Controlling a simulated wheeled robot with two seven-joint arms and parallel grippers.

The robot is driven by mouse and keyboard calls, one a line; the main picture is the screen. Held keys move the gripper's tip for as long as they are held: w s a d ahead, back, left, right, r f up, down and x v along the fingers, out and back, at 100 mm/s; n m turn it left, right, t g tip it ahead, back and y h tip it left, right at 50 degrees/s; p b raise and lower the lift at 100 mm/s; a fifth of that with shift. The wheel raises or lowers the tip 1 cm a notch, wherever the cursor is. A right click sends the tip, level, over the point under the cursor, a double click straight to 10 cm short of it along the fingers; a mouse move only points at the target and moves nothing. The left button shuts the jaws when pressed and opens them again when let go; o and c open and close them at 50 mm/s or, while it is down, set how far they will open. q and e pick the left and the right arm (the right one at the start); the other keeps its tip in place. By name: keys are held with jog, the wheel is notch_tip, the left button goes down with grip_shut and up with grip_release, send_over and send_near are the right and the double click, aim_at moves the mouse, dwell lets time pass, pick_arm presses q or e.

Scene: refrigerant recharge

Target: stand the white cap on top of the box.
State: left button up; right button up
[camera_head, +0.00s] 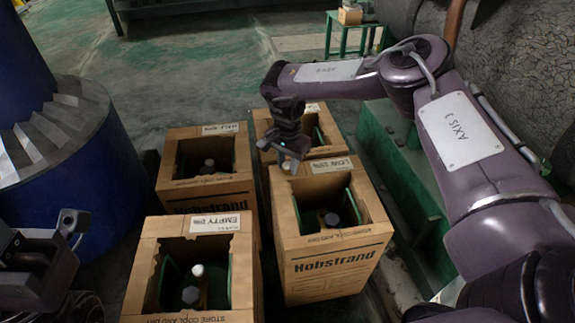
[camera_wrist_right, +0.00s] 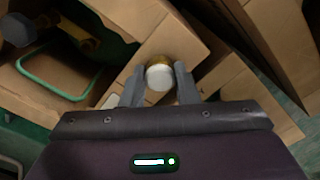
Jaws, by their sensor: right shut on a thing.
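A white cap (camera_wrist_right: 159,77) with a brass-coloured part behind it sits between the fingers of my right gripper (camera_wrist_right: 158,84). In the head view the right gripper (camera_head: 289,158) points down at the back rim of the front right box (camera_head: 335,262), printed Hobstrand, and a small pale bit of the cap (camera_head: 289,166) shows at its tips. In the wrist view the cap is in front of the cardboard top of a box (camera_wrist_right: 178,42); I cannot tell whether it touches. My left gripper (camera_head: 38,268) is partly in view at the left edge, and its jaws are unclear.
More open cardboard boxes stand close by: one labelled EMPTY (camera_head: 150,270) at front left, one at back left (camera_head: 165,165), one at back right (camera_head: 262,122). Dark- and white-topped cylinders stand inside some. A blue drum (camera_head: 95,195) is at left, a green machine base (camera_head: 400,160) at right.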

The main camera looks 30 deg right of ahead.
jog(key=shift+r, duration=0.15)
jog(key=o, duration=0.9)
jog(key=shift+o, duration=0.2)
